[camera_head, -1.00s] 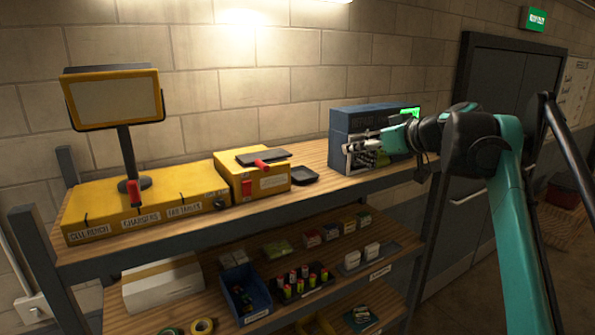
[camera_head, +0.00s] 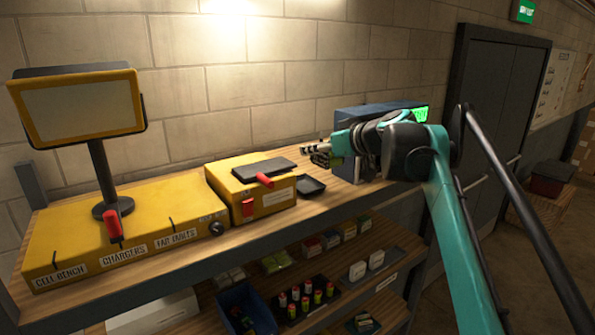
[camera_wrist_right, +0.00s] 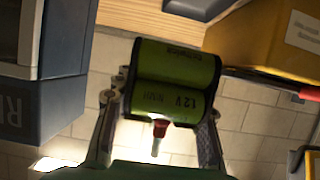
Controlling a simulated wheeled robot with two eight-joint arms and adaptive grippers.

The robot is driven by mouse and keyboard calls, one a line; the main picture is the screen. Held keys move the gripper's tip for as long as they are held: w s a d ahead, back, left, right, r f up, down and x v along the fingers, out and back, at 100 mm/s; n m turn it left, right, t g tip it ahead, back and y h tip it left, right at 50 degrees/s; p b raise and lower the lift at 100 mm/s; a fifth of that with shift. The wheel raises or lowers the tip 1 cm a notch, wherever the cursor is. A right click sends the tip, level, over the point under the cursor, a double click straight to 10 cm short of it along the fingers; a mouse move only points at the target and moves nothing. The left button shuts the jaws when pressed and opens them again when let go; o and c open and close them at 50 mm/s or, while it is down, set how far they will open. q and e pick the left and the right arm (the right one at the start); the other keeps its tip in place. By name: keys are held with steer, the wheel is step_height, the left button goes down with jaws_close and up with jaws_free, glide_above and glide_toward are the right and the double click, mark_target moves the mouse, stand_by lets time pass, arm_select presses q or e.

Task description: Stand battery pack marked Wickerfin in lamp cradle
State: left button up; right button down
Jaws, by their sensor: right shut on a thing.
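My right gripper (camera_head: 318,153) is above the shelf top, between the blue cabinet and the yellow box. In the right wrist view it (camera_wrist_right: 160,98) is shut on a green battery pack (camera_wrist_right: 172,82) of two joined cells. The pack's print reads 1.2 V upside down; its smaller name print is not legible. A red connector (camera_wrist_right: 160,128) sticks out from the pack. The head view barely shows the pack. A yellow lamp (camera_head: 78,108) stands on a dark post at the left. I cannot tell for sure which part is the lamp cradle. My left gripper is not in view.
A long yellow bench unit (camera_head: 130,240) lies under the lamp. A yellow box (camera_head: 268,200) with a dark lid and red handle stands beside it, then a small black tray (camera_head: 312,185). The blue cabinet (camera_head: 345,116) is behind my right arm. Lower shelves hold bins and cells.

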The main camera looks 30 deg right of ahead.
glide_above(298, 182)
step_height(298, 182, down, 4)
steer(key=shift+w+r+p, duration=0.15)
steer(key=shift+r+p, duration=0.05)
steer(key=shift+p, duration=0.2)
steer(key=shift+w+a+f, duration=0.1)
steer(key=shift+w+f, duration=0.05)
steer(key=shift+f, duration=0.05)
steer(key=f, duration=0.1)
steer(key=s+f, duration=0.1)
steer(key=f, duration=0.1)
steer(key=shift+p, duration=0.4)
steer(key=shift+w+f, duration=0.1)
steer(key=shift+f, duration=0.15)
steer(key=shift+w+f, duration=0.1)
steer(key=shift+w, duration=0.1)
steer(key=shift+f, duration=0.1)
steer(key=c, duration=0.9)
jaws_free()
steer(key=shift+s, duration=0.1)
